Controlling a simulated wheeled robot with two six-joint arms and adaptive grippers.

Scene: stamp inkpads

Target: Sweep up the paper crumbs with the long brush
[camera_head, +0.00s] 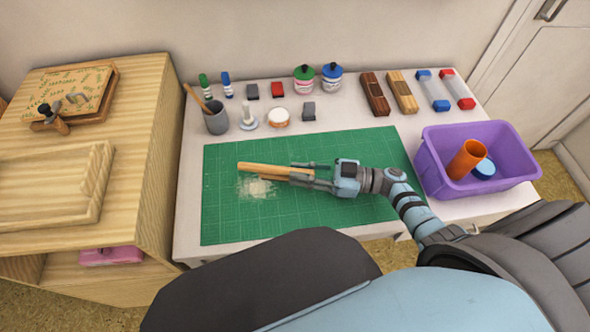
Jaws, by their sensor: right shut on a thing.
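Pale paper crumbs (257,188) lie in a small patch on the left part of the green cutting mat (225,220). My right gripper (298,174) reaches in from the right, low over the mat, and is shut on the long brush (262,170). The brush has a light wooden body that points left from the fingers, just behind and above the crumbs. Its right part is partly hidden by the fingers, and I cannot tell whether it touches the mat. My left gripper is not in view.
A purple bin (433,180) with an orange cup (467,160) and a blue lid (484,169) stands right of the mat. A grey cup (216,121), bottles, ink pads and wooden blocks line the back. A wooden cabinet (150,150) borders the left. The mat's front is clear.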

